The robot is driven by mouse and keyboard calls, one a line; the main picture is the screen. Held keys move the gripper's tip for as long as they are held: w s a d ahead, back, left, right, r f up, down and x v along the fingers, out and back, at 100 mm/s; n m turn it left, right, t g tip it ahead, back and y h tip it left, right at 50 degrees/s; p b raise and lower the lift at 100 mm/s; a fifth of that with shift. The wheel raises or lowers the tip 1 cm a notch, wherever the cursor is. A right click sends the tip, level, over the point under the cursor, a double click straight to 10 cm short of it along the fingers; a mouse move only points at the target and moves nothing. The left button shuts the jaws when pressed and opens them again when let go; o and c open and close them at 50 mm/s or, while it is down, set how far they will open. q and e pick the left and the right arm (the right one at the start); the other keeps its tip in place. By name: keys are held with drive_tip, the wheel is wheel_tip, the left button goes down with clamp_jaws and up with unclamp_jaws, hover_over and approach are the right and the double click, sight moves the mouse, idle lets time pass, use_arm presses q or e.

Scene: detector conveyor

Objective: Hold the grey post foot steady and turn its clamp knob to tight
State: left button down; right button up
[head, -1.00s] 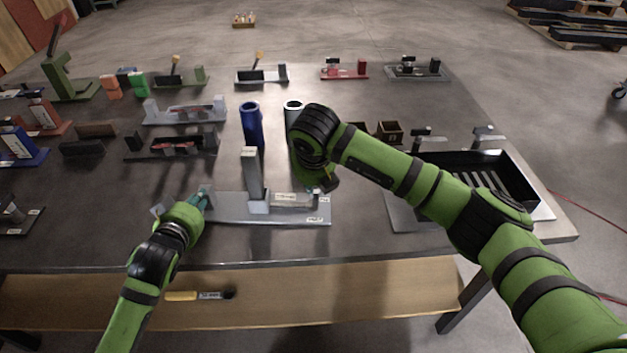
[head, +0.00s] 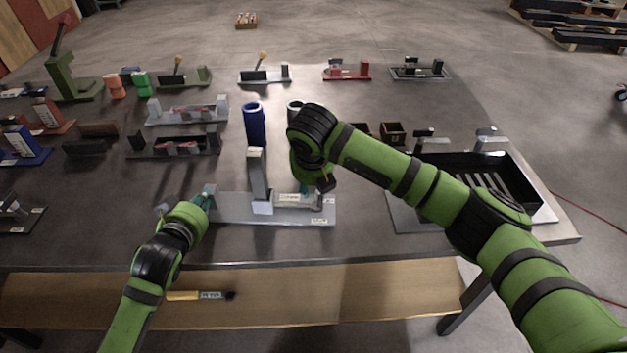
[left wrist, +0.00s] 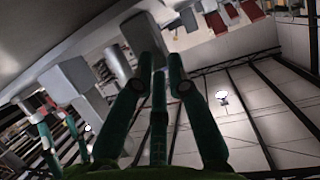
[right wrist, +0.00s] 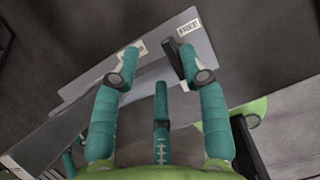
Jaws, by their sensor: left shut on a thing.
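The grey post foot (head: 232,211) is a flat plate with a tall grey post (head: 258,178) upright near its middle and pale labels at its right end. My left gripper (head: 207,197) is shut on a grey upright block at the plate's left end; the left wrist view shows its fingers (left wrist: 160,75) on this block (left wrist: 147,38). My right gripper (head: 314,191) is over the plate's right end. In the right wrist view its fingers (right wrist: 158,62) stand apart above the plate, near the labels (right wrist: 188,27).
A blue cylinder (head: 254,124) and a pale one, partly behind my right arm, stand behind the post. A black tray (head: 462,165) is at the right. Several fixtures line the left and back of the table. The front strip of table (head: 290,246) is clear.

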use_arm(q)
drive_tip(key=shift+s+d+f, duration=0.2)
drive_tip(key=shift+s+f, duration=0.05)
drive_tip(key=shift+f, duration=0.5)
use_arm(e)
drive_tip(key=shift+d, duration=0.1)
drive_tip(key=v, duration=1.2)
drive_tip(key=shift+s, duration=0.1)
use_arm(q)
drive_tip(key=c, duration=1.2)
unclamp_jaws()
drive_tip(key=shift+o, duration=0.2)
drive_tip(key=shift+w+r, duration=0.1)
drive_tip(key=shift+r, duration=0.15)
